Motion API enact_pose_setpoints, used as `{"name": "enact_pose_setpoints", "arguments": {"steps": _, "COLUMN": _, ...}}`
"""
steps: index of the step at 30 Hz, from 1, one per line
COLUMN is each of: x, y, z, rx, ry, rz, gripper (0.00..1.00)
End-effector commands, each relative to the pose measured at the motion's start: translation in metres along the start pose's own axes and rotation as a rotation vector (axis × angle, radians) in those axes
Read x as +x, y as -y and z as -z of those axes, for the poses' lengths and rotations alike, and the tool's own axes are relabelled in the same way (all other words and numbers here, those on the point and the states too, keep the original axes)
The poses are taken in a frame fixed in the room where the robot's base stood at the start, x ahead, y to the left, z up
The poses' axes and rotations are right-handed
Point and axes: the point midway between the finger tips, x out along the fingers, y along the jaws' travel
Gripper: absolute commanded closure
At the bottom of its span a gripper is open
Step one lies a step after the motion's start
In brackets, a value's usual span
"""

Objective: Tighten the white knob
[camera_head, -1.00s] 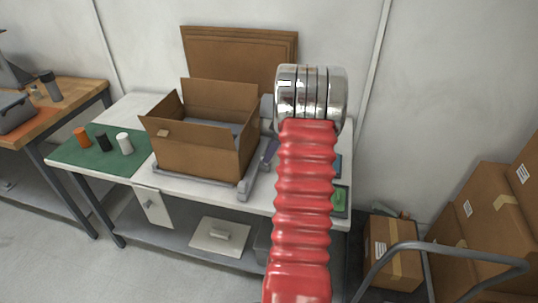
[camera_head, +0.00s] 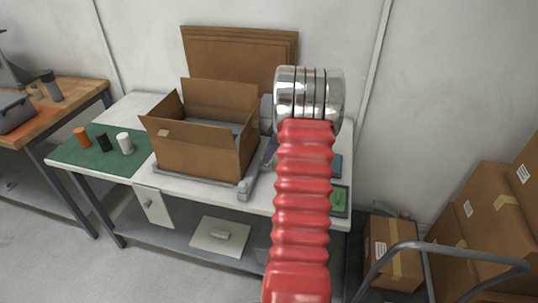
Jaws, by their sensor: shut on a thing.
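A small white cylinder (camera_head: 125,144) stands upright on the green mat (camera_head: 82,158) at the left end of the white table. It is the clearest white knob-like thing in view, but I cannot tell whether it is the task's knob. My arm, with red bellows and a chrome end, rises through the middle and right of the picture. It is well to the right of the cylinder. My gripper does not show; its jaws and anything in them are hidden behind or beyond the arm.
An orange cylinder (camera_head: 82,138) and a black one (camera_head: 102,141) stand beside the white cylinder. An open cardboard box (camera_head: 198,150) fills the table's middle. A cart rail (camera_head: 455,255) and stacked boxes (camera_head: 500,215) are at right. Grey floor is clear at lower left.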

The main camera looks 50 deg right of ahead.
Motion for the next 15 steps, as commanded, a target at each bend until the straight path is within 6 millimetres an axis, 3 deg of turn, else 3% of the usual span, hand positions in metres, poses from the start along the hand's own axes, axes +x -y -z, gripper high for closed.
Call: {"name": "enact_pose_setpoints", "arguments": {"steps": 15, "x": -0.0007, "y": 0.0005, "z": 0.0002, "rx": 0.063, "ry": -0.001, "rz": -0.028, "gripper": 1.0}}
